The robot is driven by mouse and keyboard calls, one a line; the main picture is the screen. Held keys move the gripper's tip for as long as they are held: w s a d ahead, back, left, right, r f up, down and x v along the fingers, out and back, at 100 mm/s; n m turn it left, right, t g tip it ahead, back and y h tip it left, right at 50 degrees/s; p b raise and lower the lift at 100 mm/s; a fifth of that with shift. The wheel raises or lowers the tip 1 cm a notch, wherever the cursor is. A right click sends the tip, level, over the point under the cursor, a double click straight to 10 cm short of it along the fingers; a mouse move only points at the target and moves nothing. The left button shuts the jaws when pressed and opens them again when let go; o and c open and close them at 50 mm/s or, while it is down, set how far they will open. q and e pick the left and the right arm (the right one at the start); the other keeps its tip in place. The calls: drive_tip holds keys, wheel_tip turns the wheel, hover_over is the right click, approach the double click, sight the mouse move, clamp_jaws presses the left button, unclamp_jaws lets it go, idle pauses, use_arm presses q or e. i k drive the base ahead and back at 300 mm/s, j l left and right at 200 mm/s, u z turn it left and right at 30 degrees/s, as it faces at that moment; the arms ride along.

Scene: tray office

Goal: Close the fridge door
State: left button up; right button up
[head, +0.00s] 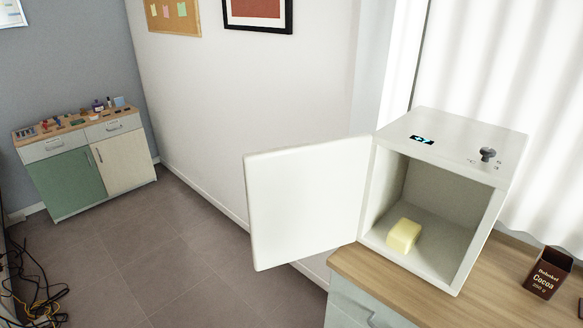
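A small white fridge (453,137) stands on a wooden-topped counter at the right of the head view. Its door (306,204) is wide open, swung out to the left and reaching past the counter's left edge. A pale yellow block (403,235) lies inside on the fridge floor, near the front opening. A knob (488,154) and a small dark display sit on the fridge top. Neither of my grippers shows in this view.
The wooden counter (487,289) carries a dark cocoa tin (547,272) right of the fridge. A low cabinet (88,164) with small items stands far left. Cables (35,290) lie on the floor at lower left. The floor between is clear.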

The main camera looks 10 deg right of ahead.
sight(304, 199)
drive_tip(key=k+z, duration=0.3)
drive_tip(key=z, duration=0.15)
drive_tip(key=k+l+z, duration=0.15)
drive_tip(key=z, duration=0.25)
drive_tip(key=j+z, duration=0.1)
drive_tip(key=z, duration=0.35)
drive_tip(key=j+z, duration=0.1)
drive_tip(key=z, duration=0.35)
drive_tip(key=j+z, duration=0.15)
drive_tip(key=z, duration=0.3)
drive_tip(key=j+z, duration=0.1)
drive_tip(key=z, duration=0.35)
drive_tip(key=j+z, duration=0.15)
drive_tip(key=z, duration=0.3)
drive_tip(key=k+j, duration=0.1)
drive_tip(key=j, duration=0.35)
drive_tip(key=k+j, duration=0.15)
drive_tip(key=j, duration=0.35)
drive_tip(key=k+j, duration=0.1)
drive_tip(key=j, duration=0.35)
drive_tip(key=k+j, duration=0.1)
drive_tip(key=j, duration=0.4)
drive_tip(key=k+j, duration=0.15)
drive_tip(key=j, duration=0.3)
drive_tip(key=k+j, duration=0.1)
drive_tip(key=j, duration=0.4)
drive_tip(key=k+j, duration=0.1)
drive_tip(key=j, duration=0.35)
drive_tip(key=k+j, duration=0.15)
drive_tip(key=j, duration=0.35)
